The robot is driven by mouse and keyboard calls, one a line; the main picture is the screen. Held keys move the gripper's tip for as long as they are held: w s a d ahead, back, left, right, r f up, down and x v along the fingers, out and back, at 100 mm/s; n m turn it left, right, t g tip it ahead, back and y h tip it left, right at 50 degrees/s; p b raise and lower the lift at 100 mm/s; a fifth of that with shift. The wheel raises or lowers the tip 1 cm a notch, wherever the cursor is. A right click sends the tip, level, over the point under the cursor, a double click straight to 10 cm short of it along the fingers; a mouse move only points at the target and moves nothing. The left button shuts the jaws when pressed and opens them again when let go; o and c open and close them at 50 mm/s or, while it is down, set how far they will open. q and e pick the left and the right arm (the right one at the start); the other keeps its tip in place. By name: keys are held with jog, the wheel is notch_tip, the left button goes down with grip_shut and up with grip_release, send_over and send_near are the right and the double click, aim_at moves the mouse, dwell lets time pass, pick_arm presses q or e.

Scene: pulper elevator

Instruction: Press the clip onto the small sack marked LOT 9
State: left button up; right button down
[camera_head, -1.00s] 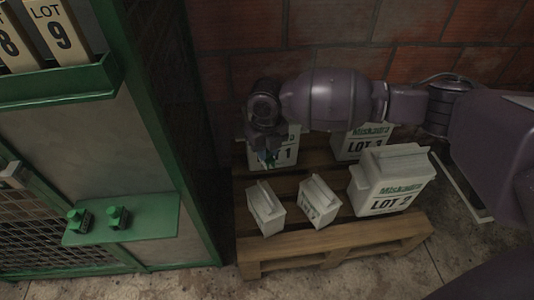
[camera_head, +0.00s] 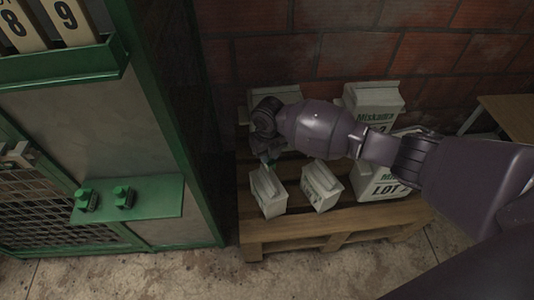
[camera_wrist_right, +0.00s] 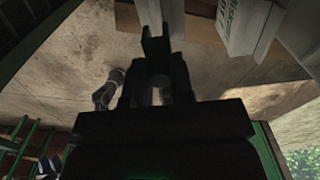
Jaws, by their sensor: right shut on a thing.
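My right gripper (camera_head: 266,158) hangs above the back of the left small sack (camera_head: 268,192), shut on a small green clip (camera_head: 267,162) that is mostly hidden by the jaws. A second small sack (camera_head: 321,186) stands to its right, with a label too blurred to read. The left small sack's marking cannot be read either, so I cannot tell which is LOT 9. Both stand upright on the pallet. In the right wrist view the gripper (camera_wrist_right: 158,85) is dark, and the clip is not clear. My left gripper is not in view.
The wooden pallet (camera_head: 345,220) also bears larger sacks, one marked LOT (camera_head: 378,184) at right and others behind. A green shelf (camera_head: 155,195) holds two green clips (camera_head: 86,199). LOT cards (camera_head: 70,18) sit in a rack above. A brick wall (camera_head: 360,50) closes the back.

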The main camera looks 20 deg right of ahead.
jog(key=shift+s+f, duration=0.1)
jog(key=shift+f, duration=0.6)
jog(key=shift+f+b, duration=0.55)
jog(key=shift+f, duration=0.15)
notch_tip(320, 180, down, 2)
jog(key=shift+b, duration=0.45)
jog(key=shift+f, duration=0.3)
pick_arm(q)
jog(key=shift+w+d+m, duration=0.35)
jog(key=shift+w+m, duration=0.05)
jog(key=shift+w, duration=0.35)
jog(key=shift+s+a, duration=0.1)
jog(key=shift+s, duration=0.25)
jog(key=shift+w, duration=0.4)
pick_arm(e)
jog(key=shift+f, duration=0.15)
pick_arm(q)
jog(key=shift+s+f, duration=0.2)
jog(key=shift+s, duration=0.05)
pick_arm(e)
jog(key=shift+f, duration=0.35)
